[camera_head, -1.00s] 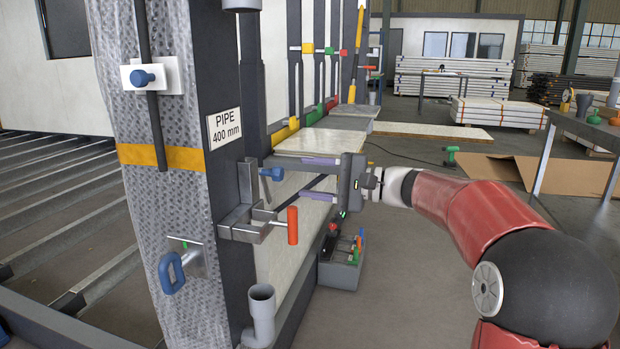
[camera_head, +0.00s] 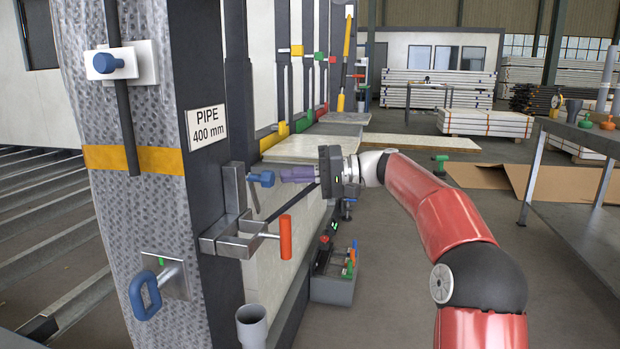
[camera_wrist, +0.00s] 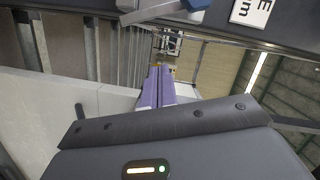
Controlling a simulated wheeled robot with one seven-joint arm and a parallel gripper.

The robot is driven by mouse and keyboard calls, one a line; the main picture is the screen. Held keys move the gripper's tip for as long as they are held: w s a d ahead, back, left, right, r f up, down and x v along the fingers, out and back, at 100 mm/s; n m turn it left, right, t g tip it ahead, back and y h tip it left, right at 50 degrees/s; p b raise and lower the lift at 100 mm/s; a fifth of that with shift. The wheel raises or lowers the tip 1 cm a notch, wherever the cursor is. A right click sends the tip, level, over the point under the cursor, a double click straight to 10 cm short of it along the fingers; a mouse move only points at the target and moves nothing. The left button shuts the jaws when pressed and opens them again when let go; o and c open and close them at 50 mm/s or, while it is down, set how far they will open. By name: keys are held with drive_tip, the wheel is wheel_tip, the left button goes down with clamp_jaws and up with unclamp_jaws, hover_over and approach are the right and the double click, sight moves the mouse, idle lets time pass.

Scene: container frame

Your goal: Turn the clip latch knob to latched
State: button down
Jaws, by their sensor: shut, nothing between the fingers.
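A blue knob (camera_head: 105,63) sits on a white clip plate (camera_head: 142,62) across a dark pipe on the patterned post, at the upper left. A second blue knob (camera_head: 262,178) stands out from the dark column, beside a metal clamp (camera_head: 228,238) with an orange handle. No label shows which knob is the clip latch, and I cannot read a latched mark. My gripper (camera_head: 283,174) is shut and empty, its purple fingers together, just right of the second blue knob with a small gap apparent. In the wrist view the purple fingers (camera_wrist: 158,68) also lie together.
A blue loop handle (camera_head: 146,294) on a metal plate juts from the lower post. A grey pipe cup (camera_head: 252,324) stands low beside the column. A grey toolbox (camera_head: 334,288) lies on the floor below my gripper.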

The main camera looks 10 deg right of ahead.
sight(257, 200)
drive_tip(key=s+a+f+b, duration=0.1)
drive_tip(key=s+a, duration=0.2)
drive_tip(key=a, duration=0.2)
drive_tip(key=shift+f+b, duration=0.3)
drive_tip(key=shift+f, duration=0.1)
drive_tip(key=m, duration=0.1)
drive_tip(key=s+f+m+y, duration=0.1)
drive_tip(key=m, duration=0.1)
drive_tip(key=s+m, duration=0.1)
drive_tip(key=shift+a+f+p, duration=0.25)
drive_tip(key=shift+a+p, duration=0.1)
drive_tip(key=shift+w, duration=0.1)
